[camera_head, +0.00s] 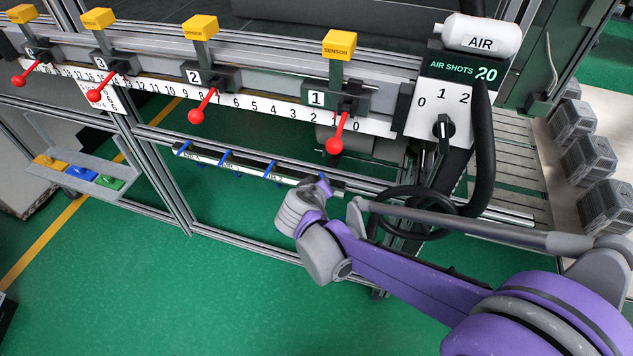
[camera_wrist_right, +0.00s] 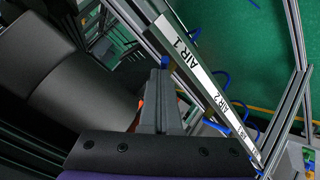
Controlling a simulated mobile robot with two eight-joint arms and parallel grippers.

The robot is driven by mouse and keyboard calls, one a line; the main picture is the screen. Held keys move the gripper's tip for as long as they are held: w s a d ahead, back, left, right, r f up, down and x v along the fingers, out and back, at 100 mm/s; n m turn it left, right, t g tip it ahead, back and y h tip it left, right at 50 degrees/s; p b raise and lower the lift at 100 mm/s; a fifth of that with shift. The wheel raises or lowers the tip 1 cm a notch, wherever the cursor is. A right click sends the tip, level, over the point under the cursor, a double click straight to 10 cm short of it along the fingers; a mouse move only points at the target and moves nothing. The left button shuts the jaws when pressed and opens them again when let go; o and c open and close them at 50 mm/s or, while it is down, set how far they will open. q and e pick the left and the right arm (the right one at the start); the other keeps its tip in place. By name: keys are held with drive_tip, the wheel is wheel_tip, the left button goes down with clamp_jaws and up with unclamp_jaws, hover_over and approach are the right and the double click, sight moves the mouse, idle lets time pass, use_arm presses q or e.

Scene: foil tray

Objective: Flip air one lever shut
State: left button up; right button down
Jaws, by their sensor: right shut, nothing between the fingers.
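My right gripper (camera_wrist_right: 162,78) is shut and empty, its dark grey fingers together. In the head view its grey and purple hand (camera_head: 303,207) is by the right end of the lever bar, and the fingertips cannot be made out there. In the right wrist view the AIR 1 label (camera_wrist_right: 172,38) lies just beyond the fingertips. A small blue lever end (camera_wrist_right: 165,61) shows at the fingertips; touching or apart cannot be told. The AIR 2 label (camera_wrist_right: 224,93) is farther down the bar. My left gripper is not in view.
Other blue levers (camera_head: 270,169) stand along the bar to the left. Above is the numbered rail (camera_head: 258,105) with red-knobbed handles (camera_head: 334,145). An AIR SHOTS panel (camera_head: 431,105) and black hose (camera_head: 483,140) are at right. Green floor (camera_head: 230,290) is open below.

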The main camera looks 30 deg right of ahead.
drive_tip(key=d, duration=0.3)
drive_tip(key=shift+s+d, duration=0.3)
drive_tip(key=shift+s, duration=0.05)
drive_tip(key=shift+w+a, duration=0.3)
drive_tip(key=shift+w, duration=0.45)
